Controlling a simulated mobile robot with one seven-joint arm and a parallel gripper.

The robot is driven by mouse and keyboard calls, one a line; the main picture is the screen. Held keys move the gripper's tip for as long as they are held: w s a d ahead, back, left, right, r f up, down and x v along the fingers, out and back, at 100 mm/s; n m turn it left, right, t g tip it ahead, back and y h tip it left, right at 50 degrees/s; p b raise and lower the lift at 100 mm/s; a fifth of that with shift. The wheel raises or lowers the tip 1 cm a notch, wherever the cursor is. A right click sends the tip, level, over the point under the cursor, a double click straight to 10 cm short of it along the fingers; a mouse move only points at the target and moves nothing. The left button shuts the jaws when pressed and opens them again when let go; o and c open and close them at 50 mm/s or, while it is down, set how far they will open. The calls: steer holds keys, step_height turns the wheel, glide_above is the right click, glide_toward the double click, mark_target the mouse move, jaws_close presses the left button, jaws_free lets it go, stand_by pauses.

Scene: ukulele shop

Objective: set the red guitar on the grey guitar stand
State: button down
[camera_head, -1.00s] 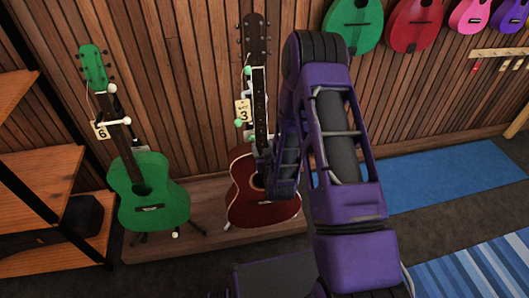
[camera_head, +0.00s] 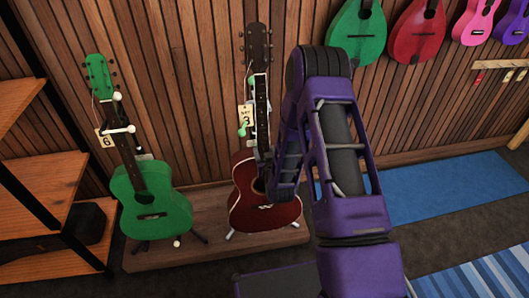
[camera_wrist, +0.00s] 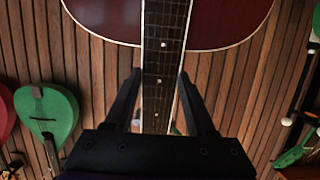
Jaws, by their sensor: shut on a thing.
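The red guitar (camera_head: 266,213) is upright at the wooden wall in the head view, its dark neck pointing up. My gripper (camera_wrist: 160,74) is shut on its neck; in the wrist view the fingers lie either side of the neck, with the red body (camera_wrist: 105,18) beyond them. The grey guitar stand (camera_head: 232,235) is mostly hidden behind the red guitar; a pale foot shows below the body and a tag numbered 3 (camera_head: 245,116) shows beside the neck. I cannot tell whether the guitar rests on the stand.
A green guitar (camera_head: 150,205) stands at the left on a stand with a tag numbered 6 (camera_head: 104,139). Both stand on a low wooden platform (camera_head: 200,245). Wooden shelves (camera_head: 40,185) are at the left edge. Colourful instruments (camera_head: 416,30) hang on the wall at the right. A blue mat (camera_head: 440,187) is clear.

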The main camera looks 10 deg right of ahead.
steer(key=shift+w+r, duration=0.2)
steer(key=shift+w, duration=0.05)
steer(key=shift+w+r+x, duration=0.1)
steer(key=shift+r+x, duration=0.15)
steer(key=shift+x, duration=0.75)
steer(key=shift+w+r+x, duration=0.1)
steer(key=shift+r+x, duration=0.1)
steer(key=shift+x, duration=0.85)
steer(key=shift+r+x, duration=0.25)
steer(key=shift+x, duration=0.75)
steer(key=shift+w, duration=0.1)
steer(key=shift+f, duration=0.2)
steer(key=shift+w+f, duration=0.2)
steer(key=shift+f, duration=2.4)
